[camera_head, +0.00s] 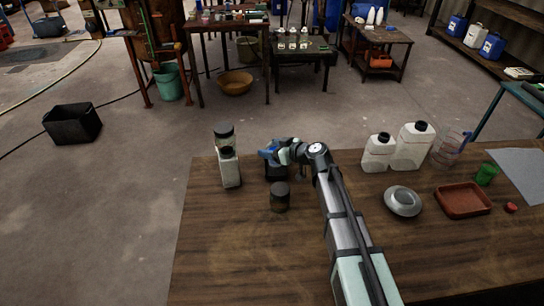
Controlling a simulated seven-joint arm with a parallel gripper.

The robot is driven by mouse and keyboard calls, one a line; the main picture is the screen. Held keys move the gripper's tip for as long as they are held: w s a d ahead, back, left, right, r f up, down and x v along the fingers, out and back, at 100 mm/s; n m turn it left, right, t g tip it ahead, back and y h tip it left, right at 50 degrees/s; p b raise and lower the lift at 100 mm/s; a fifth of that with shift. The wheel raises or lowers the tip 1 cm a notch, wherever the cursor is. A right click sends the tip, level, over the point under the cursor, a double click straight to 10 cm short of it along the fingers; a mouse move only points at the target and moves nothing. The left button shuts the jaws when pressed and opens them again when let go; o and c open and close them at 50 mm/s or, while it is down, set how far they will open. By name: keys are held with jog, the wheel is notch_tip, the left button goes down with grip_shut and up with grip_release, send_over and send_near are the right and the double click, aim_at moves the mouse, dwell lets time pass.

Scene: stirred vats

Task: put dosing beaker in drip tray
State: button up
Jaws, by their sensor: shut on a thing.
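My gripper (274,155) is at the far left end of my arm, over the back edge of the wooden table. The drip tray (463,213) appears to be the shallow red-brown tray at the right of the table, far from my gripper. It looks empty. A green translucent cup (487,174) stands just behind the tray.
A lidded dark jar (280,198) and a grinder-like device (229,165) stand near my gripper. A red knob-like thing (511,208) is beside the tray.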

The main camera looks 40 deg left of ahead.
jog(key=shift+f, duration=1.85)
jog(key=shift+f, duration=0.1)
jog(key=o, duration=1.3)
jog(key=shift+c, duration=0.2)
jog(key=shift+d+r, duration=0.15)
jog(key=shift+r, duration=0.05)
jog(key=v, duration=1.1)
jog(key=shift+d, duration=0.35)
